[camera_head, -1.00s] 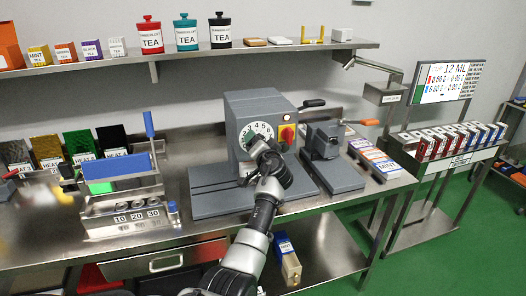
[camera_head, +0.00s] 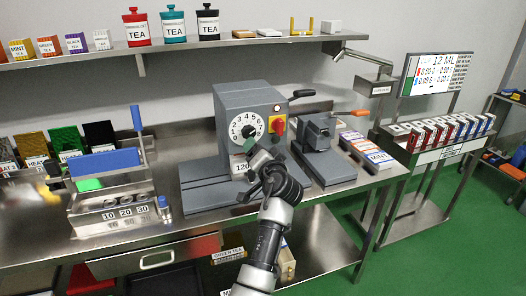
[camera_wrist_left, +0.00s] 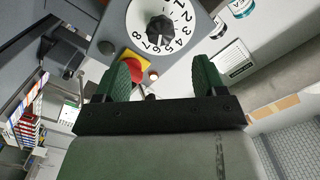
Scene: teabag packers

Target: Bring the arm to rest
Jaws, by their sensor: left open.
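My left gripper (camera_head: 258,157) is in front of the grey machine (camera_head: 243,98), just below its white numbered dial (camera_head: 246,127). The arm reaches up from the bottom middle of the head view. In the left wrist view the two green fingers (camera_wrist_left: 162,78) stand apart with nothing between them. The dial with its black knob (camera_wrist_left: 159,30) shows beyond the fingertips, apart from them. A red knob on a yellow plate (camera_wrist_left: 132,66) is partly hidden by one finger. My right gripper is not in view.
A black-handled lever (camera_head: 303,94) sticks out of the machine's right side. A grey press (camera_head: 318,133) stands to its right. A steel holder with a blue top (camera_head: 108,163) is at the left. Tea jars (camera_head: 173,24) stand on the shelf above. A rack of boxes (camera_head: 440,140) is at the right.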

